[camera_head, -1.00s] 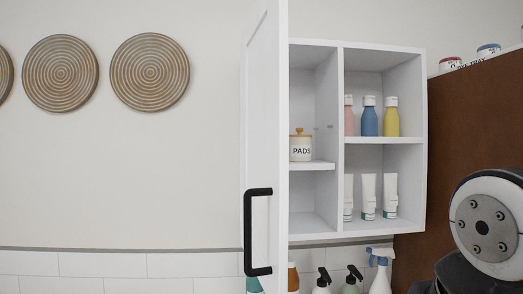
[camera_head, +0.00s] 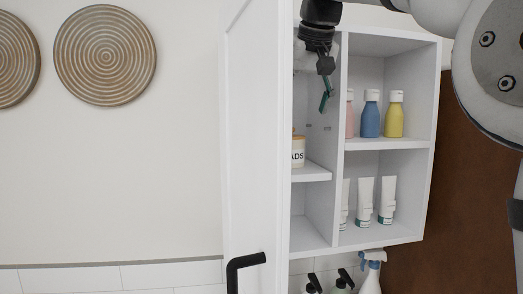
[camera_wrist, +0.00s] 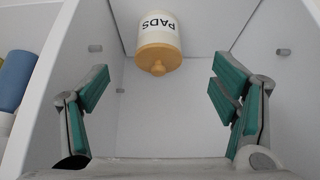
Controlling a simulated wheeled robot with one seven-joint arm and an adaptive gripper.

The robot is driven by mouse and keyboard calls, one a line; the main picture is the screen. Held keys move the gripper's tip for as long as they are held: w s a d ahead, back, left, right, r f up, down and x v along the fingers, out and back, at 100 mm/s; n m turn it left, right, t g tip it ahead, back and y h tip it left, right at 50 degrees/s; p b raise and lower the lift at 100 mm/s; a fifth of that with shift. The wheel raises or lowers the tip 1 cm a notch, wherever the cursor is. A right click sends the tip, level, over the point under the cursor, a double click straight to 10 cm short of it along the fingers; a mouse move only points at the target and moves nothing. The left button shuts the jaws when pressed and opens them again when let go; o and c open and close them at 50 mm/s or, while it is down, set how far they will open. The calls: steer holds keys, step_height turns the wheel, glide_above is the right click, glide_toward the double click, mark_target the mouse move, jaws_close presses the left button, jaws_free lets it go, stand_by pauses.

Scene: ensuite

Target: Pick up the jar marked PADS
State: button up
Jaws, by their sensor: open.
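The PADS jar (camera_head: 298,153) is white with a tan lid and stands on the upper left shelf of the wall cabinet. In the head view the open door hides its left part. In the wrist view the jar (camera_wrist: 160,36) appears upside down, with its knobbed lid towards me, beyond the fingertips and roughly between them. My gripper (camera_wrist: 161,83) is open and empty, its teal-padded fingers apart. In the head view my gripper (camera_head: 325,96) hangs at the upper left compartment, above the jar and slightly right of it, not touching it.
The white cabinet door (camera_head: 255,140) stands open at the left. A divider (camera_head: 338,190) separates the jar's compartment from blue (camera_head: 370,118) and yellow bottles (camera_head: 393,118) and a pink one. White tubes (camera_head: 365,200) stand below. A brown panel (camera_head: 430,190) is at the right.

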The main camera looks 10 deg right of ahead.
mark_target(298, 146)
steer(key=x, duration=0.8)
steer(key=shift+w+p, duration=0.35)
steer(key=shift+w, duration=0.1)
steer(key=shift+p+x, duration=0.85)
steer(key=shift+x, duration=1.8)
steer(key=shift+d, duration=0.1)
steer(key=c, duration=1.4)
